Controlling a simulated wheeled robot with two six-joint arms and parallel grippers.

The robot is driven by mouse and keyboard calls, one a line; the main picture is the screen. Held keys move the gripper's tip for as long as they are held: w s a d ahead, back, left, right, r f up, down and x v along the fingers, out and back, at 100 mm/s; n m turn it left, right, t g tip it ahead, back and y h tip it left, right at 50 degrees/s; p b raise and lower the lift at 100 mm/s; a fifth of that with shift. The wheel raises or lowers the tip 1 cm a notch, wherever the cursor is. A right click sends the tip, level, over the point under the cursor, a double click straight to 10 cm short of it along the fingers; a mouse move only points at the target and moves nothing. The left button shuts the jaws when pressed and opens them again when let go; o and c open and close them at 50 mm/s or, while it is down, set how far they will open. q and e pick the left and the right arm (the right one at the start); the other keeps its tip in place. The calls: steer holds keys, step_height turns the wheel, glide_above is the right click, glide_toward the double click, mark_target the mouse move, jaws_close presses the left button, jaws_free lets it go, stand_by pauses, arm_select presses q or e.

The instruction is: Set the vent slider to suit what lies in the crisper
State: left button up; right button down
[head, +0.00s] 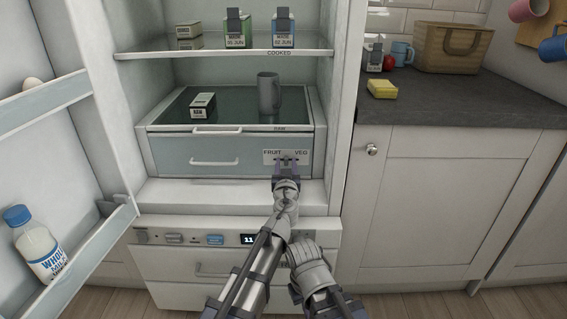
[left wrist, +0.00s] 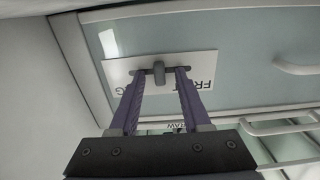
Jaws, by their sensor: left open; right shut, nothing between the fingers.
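The crisper drawer (head: 180,152) is shut in the lower fridge, under a dark glass shelf; what lies in it is not visible. Its front carries a white vent plate (head: 270,155) marked FRUIT on the left and VEG on the right. The grey slider knob (left wrist: 158,72) stands near the plate's middle. My left gripper (head: 286,163) is open at the plate; in the left wrist view its fingers (left wrist: 159,76) stand either side of the knob, the gaps small. My right gripper (head: 302,246) is shut and empty, lower, in front of the fridge's bottom section.
The open fridge door (head: 95,235) at left holds a milk bottle (head: 38,245). A worktop (head: 450,100) with a basket (head: 452,47) lies right.

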arm_select(q)
steer(key=shift+w, duration=0.35)
steer(key=shift+c, duration=0.3)
jaws_close()
stand_by(0.9)
